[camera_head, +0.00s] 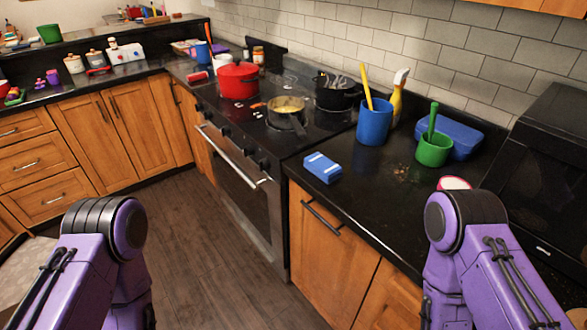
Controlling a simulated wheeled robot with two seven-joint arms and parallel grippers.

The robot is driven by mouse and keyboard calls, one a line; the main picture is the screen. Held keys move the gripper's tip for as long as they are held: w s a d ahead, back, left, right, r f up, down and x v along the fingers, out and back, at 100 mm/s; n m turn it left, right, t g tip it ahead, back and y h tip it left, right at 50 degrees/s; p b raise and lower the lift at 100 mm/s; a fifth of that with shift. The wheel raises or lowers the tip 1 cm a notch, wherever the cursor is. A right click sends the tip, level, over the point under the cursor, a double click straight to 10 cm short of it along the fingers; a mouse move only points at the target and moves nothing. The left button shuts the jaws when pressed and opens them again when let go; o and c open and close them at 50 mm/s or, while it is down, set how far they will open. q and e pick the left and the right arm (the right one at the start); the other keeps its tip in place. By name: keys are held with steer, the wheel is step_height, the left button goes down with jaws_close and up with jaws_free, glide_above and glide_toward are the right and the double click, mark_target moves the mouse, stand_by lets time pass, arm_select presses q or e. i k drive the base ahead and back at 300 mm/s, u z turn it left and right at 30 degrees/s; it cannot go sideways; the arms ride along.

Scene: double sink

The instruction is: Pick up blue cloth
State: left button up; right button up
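A small folded blue item with white marks, which looks like the blue cloth (322,168), lies on the black counter near its front edge, right of the stove. It is fully in view and nothing touches it. My two purple arms show at the lower left and lower right of the head view. Neither gripper's fingers are in view, so I cannot see whether they hold anything.
Behind the cloth stand a blue cup (373,122) with a yellow utensil, a yellow spray bottle (397,98), a green cup (433,149) and a blue container (456,136). A black microwave (545,185) is at right. The stove (262,122) holds several pots. Floor is clear.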

mark_target(328, 171)
steer(key=u, duration=1.9)
steer(key=i, duration=1.6)
steer(key=z, duration=3.15)
